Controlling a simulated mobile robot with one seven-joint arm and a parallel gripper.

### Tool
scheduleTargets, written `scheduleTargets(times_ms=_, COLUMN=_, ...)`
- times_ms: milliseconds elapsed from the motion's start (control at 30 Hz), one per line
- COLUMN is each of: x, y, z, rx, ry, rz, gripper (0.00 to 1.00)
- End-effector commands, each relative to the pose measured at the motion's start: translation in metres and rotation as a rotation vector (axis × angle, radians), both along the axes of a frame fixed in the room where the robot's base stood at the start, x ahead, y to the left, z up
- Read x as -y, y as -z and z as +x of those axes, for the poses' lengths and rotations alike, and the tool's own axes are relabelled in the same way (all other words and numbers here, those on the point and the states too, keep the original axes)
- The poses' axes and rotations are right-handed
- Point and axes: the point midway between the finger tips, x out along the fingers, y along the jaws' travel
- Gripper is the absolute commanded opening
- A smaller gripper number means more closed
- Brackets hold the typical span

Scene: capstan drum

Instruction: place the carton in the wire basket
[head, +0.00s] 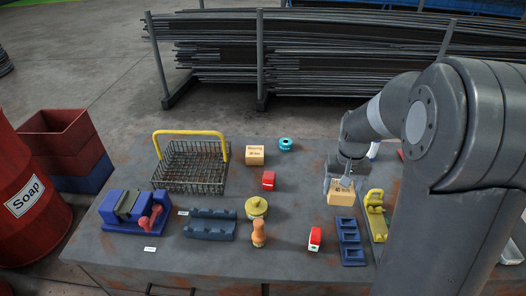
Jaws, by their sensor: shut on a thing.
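A brown cardboard carton (340,198) with dark print is at the right half of the table. My gripper (343,182) is above it, with its fingers down at the carton's top, shut on it. Whether the carton is off the table is hard to tell. A second brown carton (255,155), also printed, stands at the back middle, apart from my gripper. The wire basket (190,180) with a raised yellow handle stands at the back left of the table. It looks empty.
Between basket and gripper stand a red block (268,181), a teal ring (286,144) and a yellow-green knob (257,207). A blue tray (350,241) and yellow tool (376,214) are near my gripper. A blue vise (134,211) stands front left.

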Motion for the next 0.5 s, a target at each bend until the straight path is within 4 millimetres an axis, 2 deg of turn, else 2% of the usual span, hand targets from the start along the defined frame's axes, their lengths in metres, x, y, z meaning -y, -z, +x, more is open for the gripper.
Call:
scheduleTargets(times_ms=167, x=0.0, y=-0.017, z=0.001, rx=0.004, ry=0.0, rz=0.0, gripper=0.35)
scheduleTargets(times_ms=500, x=0.0, y=-0.1, z=0.001, rx=0.005, ry=0.0, rz=-0.001, gripper=0.35)
